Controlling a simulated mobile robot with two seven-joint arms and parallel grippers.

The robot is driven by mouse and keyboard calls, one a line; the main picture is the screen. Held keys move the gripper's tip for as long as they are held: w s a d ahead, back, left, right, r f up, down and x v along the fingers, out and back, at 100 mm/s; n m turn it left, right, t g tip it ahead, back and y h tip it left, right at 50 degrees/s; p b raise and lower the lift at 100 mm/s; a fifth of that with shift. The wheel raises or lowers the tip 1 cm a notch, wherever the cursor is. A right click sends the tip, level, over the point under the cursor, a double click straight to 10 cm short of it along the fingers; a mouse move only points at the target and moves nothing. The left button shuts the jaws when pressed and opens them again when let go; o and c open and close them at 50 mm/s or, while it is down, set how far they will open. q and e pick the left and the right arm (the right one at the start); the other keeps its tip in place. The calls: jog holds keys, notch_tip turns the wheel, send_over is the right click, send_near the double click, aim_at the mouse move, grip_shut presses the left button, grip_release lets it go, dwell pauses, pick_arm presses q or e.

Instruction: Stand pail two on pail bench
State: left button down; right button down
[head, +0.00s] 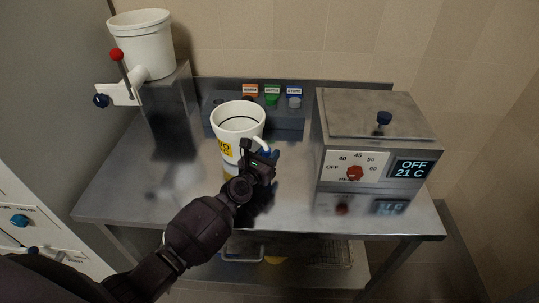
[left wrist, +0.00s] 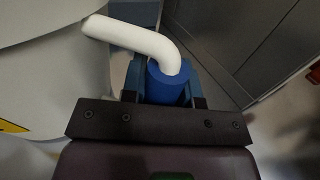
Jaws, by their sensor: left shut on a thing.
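A white pail (head: 230,124) with a yellow label, partly cut off so its number is not clear, is at the middle of the steel bench (head: 180,185). My left gripper (head: 262,158) is shut on the pail's blue handle grip, at the pail's right side. In the left wrist view the blue grip (left wrist: 165,85) sits between the fingers, joined to a white bent handle, with the pail wall (left wrist: 50,80) at left. The pail is upright; whether its base touches the bench I cannot tell. My right gripper is not in view.
A white tank (head: 143,45) with a red-knobbed lever stands on a raised block at the back left. A grey panel with orange, green and blue labels (head: 271,100) is behind the pail. A heater box (head: 375,140) reading OFF, 21 C stands right. The bench's front left is clear.

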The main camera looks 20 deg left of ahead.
pick_arm(q)
jog(key=shift+f, duration=0.25)
jog(key=c, duration=0.9)
grip_release()
jog(key=shift+r, duration=0.1)
jog(key=shift+r, duration=0.25)
jog(key=v, duration=1.2)
jog(key=shift+f, duration=0.1)
